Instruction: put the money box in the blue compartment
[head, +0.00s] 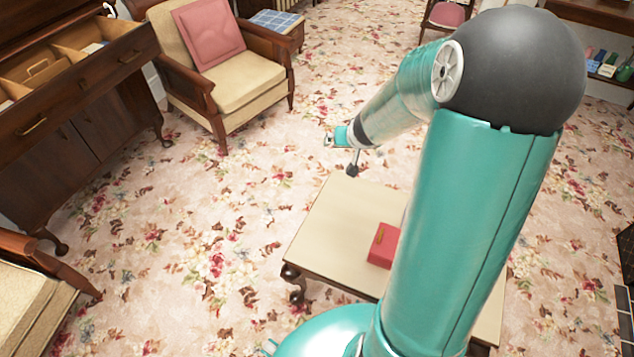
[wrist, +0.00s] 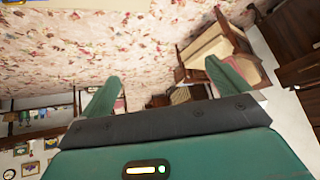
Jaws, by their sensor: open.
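A red box (head: 383,245) with a small yellowish mark on its side, which looks like the money box, lies on a low cream-topped table (head: 325,225). My arm hides part of both. My gripper (head: 329,141) is in the air beyond the far edge of the table, apart from the red box. In the wrist view my gripper (wrist: 166,86) has its two green fingers spread wide with nothing between them. An open drawer (head: 30,120) with wooden compartments is at the upper left. I cannot make out a compartment that is clearly blue.
A cushioned armchair (head: 240,82) stands beside the drawer cabinet (head: 60,180), and a blue-checked side table (head: 277,20) behind it. Another chair (head: 30,310) is at the lower left. Flowered carpet (head: 190,215) lies clear between table and cabinet. A shelf (head: 610,78) holds small items.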

